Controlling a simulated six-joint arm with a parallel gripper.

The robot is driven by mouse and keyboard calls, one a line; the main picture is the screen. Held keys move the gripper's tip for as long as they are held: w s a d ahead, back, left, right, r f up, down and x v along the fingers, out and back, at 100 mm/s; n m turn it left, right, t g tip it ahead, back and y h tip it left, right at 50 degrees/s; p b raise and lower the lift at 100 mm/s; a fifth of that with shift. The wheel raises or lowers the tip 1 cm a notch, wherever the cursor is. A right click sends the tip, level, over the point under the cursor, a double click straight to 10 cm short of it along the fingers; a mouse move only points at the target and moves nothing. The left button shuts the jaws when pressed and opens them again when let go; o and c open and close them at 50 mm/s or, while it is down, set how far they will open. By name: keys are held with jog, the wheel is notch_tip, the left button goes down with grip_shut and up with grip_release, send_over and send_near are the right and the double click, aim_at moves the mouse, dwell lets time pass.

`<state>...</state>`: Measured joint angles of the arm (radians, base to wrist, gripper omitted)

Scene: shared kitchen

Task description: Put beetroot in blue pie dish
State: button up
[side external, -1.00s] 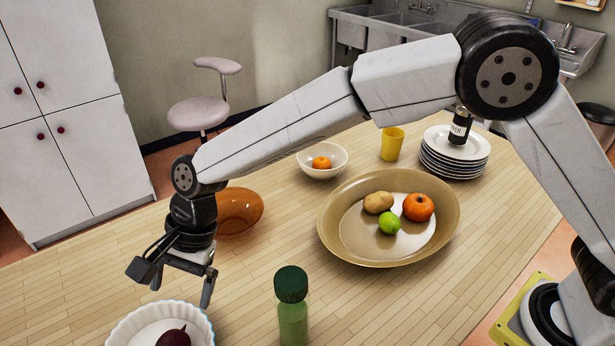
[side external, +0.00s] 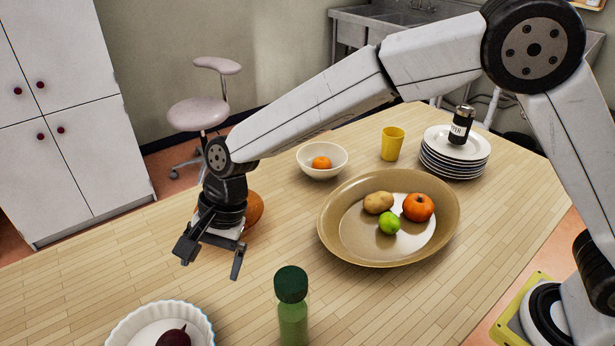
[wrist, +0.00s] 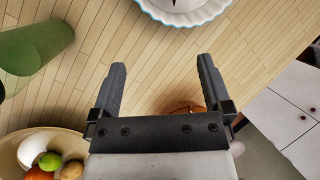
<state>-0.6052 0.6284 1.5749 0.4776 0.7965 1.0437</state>
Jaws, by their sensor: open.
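The beetroot (side external: 174,337) is dark purple and lies inside the white fluted dish with a blue rim (side external: 125,326), at the bottom left of the side view. The dish also shows at the top of the wrist view (wrist: 208,14), cut off by the edge, with only a dark tip of the beetroot visible. My gripper (side external: 211,268) is open and empty. It is above the table, behind the dish and a little to its right in the side view, apart from both.
A green bottle (side external: 292,318) stands right of the dish. A large tan bowl (side external: 334,225) holds a potato, a lime and an orange-red fruit. An orange-brown bowl (side external: 255,209) is partly hidden behind my gripper. A white bowl (side external: 312,168), yellow cup (side external: 392,144) and plates (side external: 455,160) stand farther back.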

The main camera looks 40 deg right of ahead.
jog(key=s+d+n+t+h, duration=0.2)
jog(key=d+n+h, duration=0.15)
jog(key=d, duration=1.95)
jog(key=s+d+f+n+t, duration=0.1)
jog(key=s+d+n, duration=0.4)
jog(key=s+d, duration=0.5)
jog(key=shift+s+d+f+h, duration=0.4)
jog(key=shift+d+f, duration=0.25)
jog(key=shift+d, duration=0.5)
